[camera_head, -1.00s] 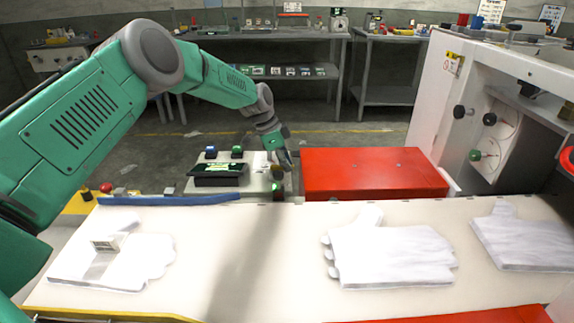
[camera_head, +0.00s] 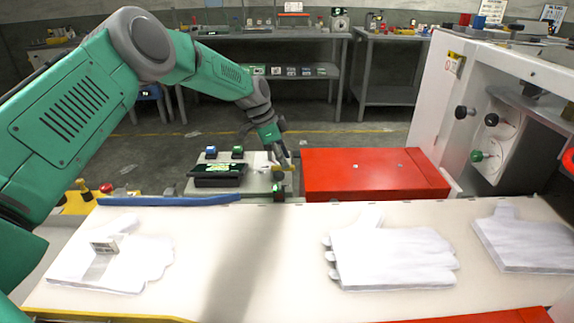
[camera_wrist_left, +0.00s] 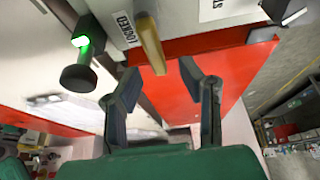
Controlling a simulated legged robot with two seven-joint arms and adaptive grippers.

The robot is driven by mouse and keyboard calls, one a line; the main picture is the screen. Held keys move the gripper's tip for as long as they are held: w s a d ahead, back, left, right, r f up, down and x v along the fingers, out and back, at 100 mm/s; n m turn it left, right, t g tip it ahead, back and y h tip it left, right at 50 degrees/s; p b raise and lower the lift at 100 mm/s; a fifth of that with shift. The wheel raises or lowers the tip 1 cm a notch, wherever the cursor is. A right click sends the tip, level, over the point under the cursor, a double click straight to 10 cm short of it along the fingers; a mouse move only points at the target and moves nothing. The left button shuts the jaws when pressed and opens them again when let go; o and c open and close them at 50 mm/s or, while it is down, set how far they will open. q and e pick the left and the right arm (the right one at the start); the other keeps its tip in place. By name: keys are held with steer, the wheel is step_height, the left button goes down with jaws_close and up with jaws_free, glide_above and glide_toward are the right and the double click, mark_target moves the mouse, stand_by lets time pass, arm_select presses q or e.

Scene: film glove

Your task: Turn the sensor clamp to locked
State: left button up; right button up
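The sensor clamp shows as a yellow handle (camera_wrist_left: 150,45) in the left wrist view, beside a white label reading LOCKED (camera_wrist_left: 124,28). A dark sensor (camera_wrist_left: 82,65) with a lit green light stands left of it. In the head view the yellow handle (camera_head: 282,168) is a small bar at the panel's right edge, above the green-lit sensor (camera_head: 278,191). My left gripper (camera_head: 284,163) is over it. In the wrist view my left gripper (camera_wrist_left: 160,72) is open, with the handle's free end between or just beyond its fingertips; contact is unclear. My right gripper is not in view.
A red box (camera_head: 372,174) stands right of the clamp. A control panel (camera_head: 200,187) with a dark screen is to its left. The white belt (camera_head: 290,250) in front carries white gloves (camera_head: 392,253). A white machine (camera_head: 440,110) stands at the right.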

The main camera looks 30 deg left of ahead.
arm_select(q)
steer(key=v, duration=0.9)
steer(key=shift+a, duration=0.15)
steer(key=shift+r, duration=0.1)
